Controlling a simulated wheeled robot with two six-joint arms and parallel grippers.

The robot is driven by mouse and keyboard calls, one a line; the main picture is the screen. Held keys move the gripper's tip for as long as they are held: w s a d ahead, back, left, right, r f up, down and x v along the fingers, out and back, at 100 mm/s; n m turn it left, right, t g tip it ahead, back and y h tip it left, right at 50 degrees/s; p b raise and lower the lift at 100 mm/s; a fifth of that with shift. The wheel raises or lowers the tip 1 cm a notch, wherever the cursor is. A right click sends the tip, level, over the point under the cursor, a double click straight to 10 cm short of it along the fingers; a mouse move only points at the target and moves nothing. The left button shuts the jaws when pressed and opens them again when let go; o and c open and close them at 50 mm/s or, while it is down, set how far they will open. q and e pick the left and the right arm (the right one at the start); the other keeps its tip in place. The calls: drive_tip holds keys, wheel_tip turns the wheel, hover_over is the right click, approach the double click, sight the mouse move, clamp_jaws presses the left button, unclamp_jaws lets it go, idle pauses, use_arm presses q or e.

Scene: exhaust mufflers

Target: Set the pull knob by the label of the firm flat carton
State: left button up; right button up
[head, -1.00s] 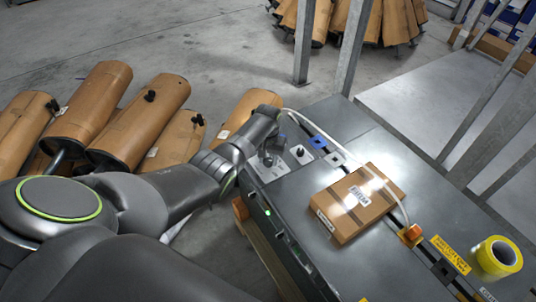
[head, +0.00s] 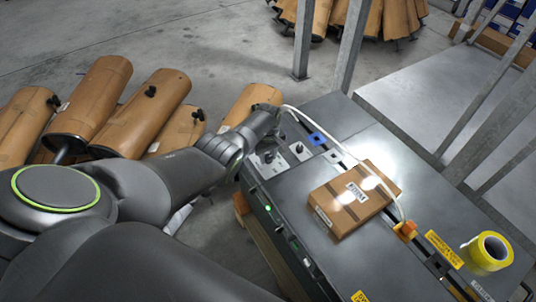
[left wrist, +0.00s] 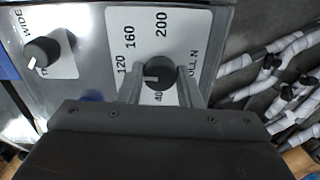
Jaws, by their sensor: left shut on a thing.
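The pull knob (left wrist: 160,73) is round and black with a white pointer mark to its left side. Its dial plate (left wrist: 178,28) reads 120, 160, 200 and "PULL N", partly covered by my gripper. My left gripper (left wrist: 156,78) is shut on the knob, one finger on each side; in the head view it is at the control panel (head: 283,166). The flat brown carton (head: 337,216) lies on the dark table with a white label (head: 356,192) on top, which seems to read FIRM. My right gripper is not in view.
A second black knob (left wrist: 42,51), by the word WIDE, sits beside the dial. A yellow tape roll (head: 492,250) and an orange part (head: 405,230) are on the table's right side.

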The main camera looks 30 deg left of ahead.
use_arm(q)
drive_tip(key=shift+w+n, duration=0.1)
drive_tip(key=shift+n, duration=0.3)
drive_tip(key=o, duration=1)
drive_tip(key=shift+r, duration=0.15)
drive_tip(key=shift+r+p, duration=0.35)
drive_tip(key=shift+p, duration=0.05)
wheel_tip(320, 180, up, 8)
drive_tip(key=p, duration=0.3)
wheel_tip(320, 180, up, 8)
hover_over(268, 156)
drive_tip(key=shift+r, duration=0.2)
